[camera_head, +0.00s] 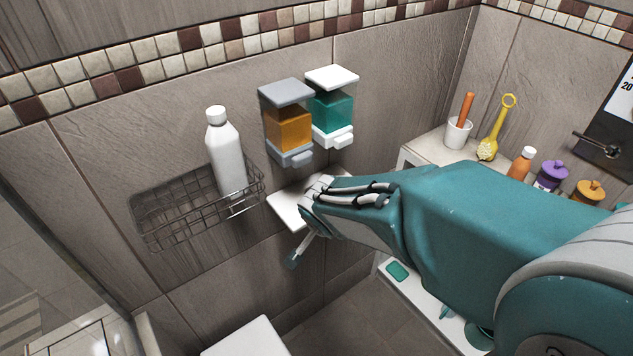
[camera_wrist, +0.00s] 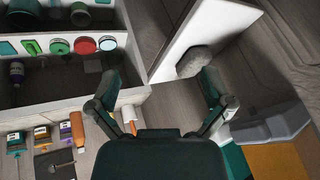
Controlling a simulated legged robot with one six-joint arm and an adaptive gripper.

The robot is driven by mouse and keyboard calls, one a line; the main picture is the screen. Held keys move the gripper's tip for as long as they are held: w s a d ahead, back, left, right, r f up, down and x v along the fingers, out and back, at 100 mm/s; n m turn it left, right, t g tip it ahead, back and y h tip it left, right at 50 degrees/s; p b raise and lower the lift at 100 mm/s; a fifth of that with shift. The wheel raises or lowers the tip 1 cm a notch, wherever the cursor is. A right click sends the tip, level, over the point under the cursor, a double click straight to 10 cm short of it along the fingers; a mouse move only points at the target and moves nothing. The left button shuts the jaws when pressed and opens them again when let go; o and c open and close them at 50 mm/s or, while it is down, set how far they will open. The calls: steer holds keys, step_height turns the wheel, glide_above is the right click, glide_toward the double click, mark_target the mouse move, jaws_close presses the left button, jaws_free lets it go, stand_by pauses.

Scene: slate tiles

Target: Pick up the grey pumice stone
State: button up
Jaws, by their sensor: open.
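The grey pumice stone (camera_wrist: 193,61) is a rough, rounded lump in the wrist view, at the lower end of a white shelf (camera_wrist: 190,32). It lies beyond my fingertips, nearer the right finger, with no contact visible. My gripper (camera_wrist: 160,78) is open, its two fingers spread apart with nothing between them. In the head view, my gripper (camera_head: 304,228) is by the small white shelf (camera_head: 287,210) below the wall dispensers. The arm covers part of that shelf, and the stone cannot be seen there.
An amber dispenser (camera_head: 288,128) and a teal dispenser (camera_head: 332,110) hang above the shelf. A wire basket (camera_head: 180,215) with a white bottle (camera_head: 225,155) is to the left. A counter at right holds a white cup (camera_head: 457,133), yellow brush (camera_head: 489,148) and bottles.

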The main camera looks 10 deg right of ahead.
steer(key=w, duration=0.3)
steer(key=w+d, duration=0.1)
steer(key=w, duration=0.3)
steer(key=w+d, duration=0.1)
steer(key=w, duration=0.3)
steer(key=shift+w+d, duration=0.2)
steer(key=x, duration=0.5)
steer(key=shift+w, duration=0.2)
steer(key=shift+f, duration=0.1)
steer(key=c, duration=1)
steer(key=shift+c, duration=0.2)
